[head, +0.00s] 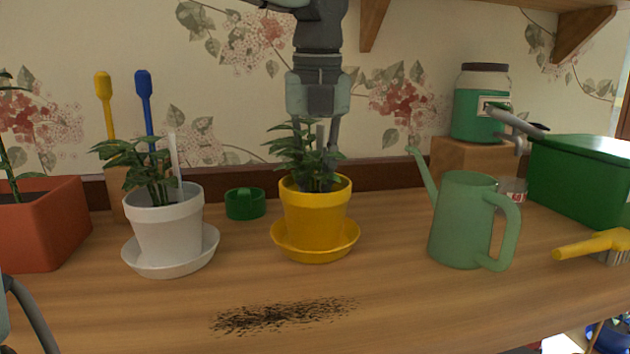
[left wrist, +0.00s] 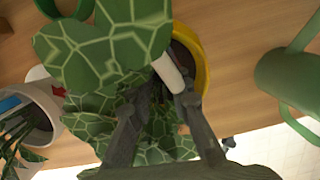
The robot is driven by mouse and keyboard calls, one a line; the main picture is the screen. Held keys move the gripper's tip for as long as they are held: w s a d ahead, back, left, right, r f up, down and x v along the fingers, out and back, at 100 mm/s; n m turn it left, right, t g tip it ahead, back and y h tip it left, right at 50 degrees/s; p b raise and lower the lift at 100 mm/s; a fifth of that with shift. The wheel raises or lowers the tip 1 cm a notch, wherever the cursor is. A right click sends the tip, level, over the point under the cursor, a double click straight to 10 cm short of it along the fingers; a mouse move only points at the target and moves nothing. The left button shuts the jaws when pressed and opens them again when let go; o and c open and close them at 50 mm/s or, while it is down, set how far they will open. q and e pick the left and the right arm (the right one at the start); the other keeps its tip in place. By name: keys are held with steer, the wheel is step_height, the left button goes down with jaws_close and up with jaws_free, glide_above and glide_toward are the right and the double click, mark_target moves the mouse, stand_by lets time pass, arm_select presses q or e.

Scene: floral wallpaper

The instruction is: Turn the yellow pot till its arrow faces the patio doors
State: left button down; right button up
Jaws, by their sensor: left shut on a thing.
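The yellow pot (head: 316,215) stands upright in a yellow saucer (head: 346,240) at the middle of the bench, with a leafy plant (head: 297,150) in it. No arrow shows on its visible side. My left gripper (head: 322,165) reaches down from above into the plant, inside the pot's rim. In the left wrist view its fingers (left wrist: 163,100) are among the leaves, closed around a pale stake (left wrist: 167,70) beside the yellow rim (left wrist: 196,50). Leaves partly hide the grip. My right gripper is not in view. I cannot make out the patio doors.
A white pot (head: 168,230) stands left, a terracotta planter (head: 45,225) farther left. A green watering can (head: 460,225) stands right, before a green box (head: 580,180). Spilled soil (head: 280,315) marks the front.

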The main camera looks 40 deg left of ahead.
arm_select(q)
steer(key=shift+n, duration=0.3)
steer(key=shift+f, duration=0.15)
stand_by(0.3)
steer(key=c, duration=1.3)
jaws_free()
steer(key=shift+f, duration=0.1)
steer(key=r, duration=0.4)
steer(key=s+d+r, duration=0.1)
steer(key=r, duration=0.7)
steer(key=shift+s+d, duration=0.15)
steer(key=shift+d, duration=0.05)
